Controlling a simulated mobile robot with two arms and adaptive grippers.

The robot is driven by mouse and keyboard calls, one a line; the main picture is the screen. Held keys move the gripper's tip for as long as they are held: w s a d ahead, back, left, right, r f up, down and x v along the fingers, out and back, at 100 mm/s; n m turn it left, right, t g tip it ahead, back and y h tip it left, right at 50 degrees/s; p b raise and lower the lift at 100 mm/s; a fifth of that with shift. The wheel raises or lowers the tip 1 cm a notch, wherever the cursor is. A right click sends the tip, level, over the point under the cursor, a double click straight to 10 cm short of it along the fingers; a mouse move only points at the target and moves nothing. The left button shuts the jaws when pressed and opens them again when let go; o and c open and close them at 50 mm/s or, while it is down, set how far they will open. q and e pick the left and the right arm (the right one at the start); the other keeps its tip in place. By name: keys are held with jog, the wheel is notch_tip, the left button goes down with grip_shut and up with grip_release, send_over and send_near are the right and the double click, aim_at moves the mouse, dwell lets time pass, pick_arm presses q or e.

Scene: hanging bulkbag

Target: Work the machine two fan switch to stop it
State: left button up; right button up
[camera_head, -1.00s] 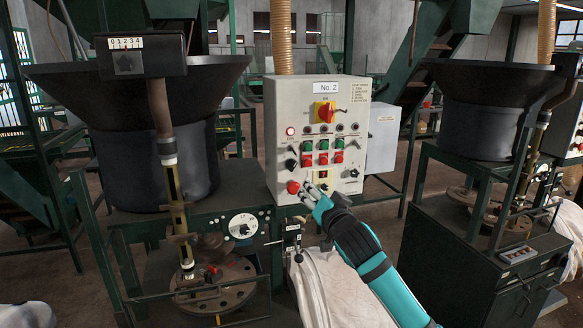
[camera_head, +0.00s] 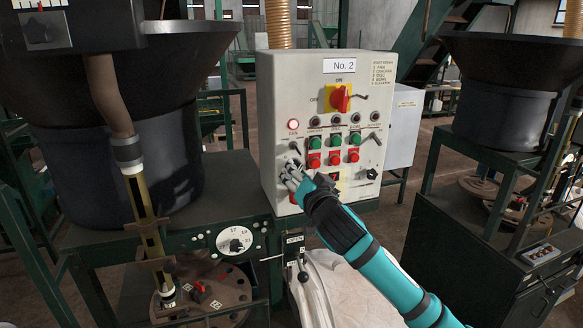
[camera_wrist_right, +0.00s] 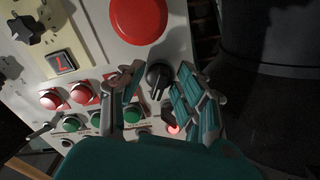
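The grey control panel marked "No. 2" (camera_head: 310,85) stands in the middle of the head view. Its fan lamp (camera_head: 293,124) glows red at the left of the panel; a lit red lamp also shows in the right wrist view (camera_wrist_right: 173,129). Below it, a black rotary switch (camera_wrist_right: 158,77) shows in the right wrist view; the gripper largely hides it in the head view. My right gripper (camera_head: 290,172) is at the panel's left side. In the wrist view its fingers (camera_wrist_right: 160,75) are apart, one on each side of the switch; contact cannot be told. My left gripper is not in view.
A large red button (camera_wrist_right: 138,18) lies close beside the switch. Red and green push buttons (camera_head: 334,148) and a red-yellow main switch (camera_head: 339,98) are on the same panel. A dark hopper (camera_head: 120,120) stands left, another machine (camera_head: 490,110) right.

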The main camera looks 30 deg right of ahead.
jog(key=shift+r, duration=0.1)
jog(key=shift+s, duration=0.1)
grip_shut()
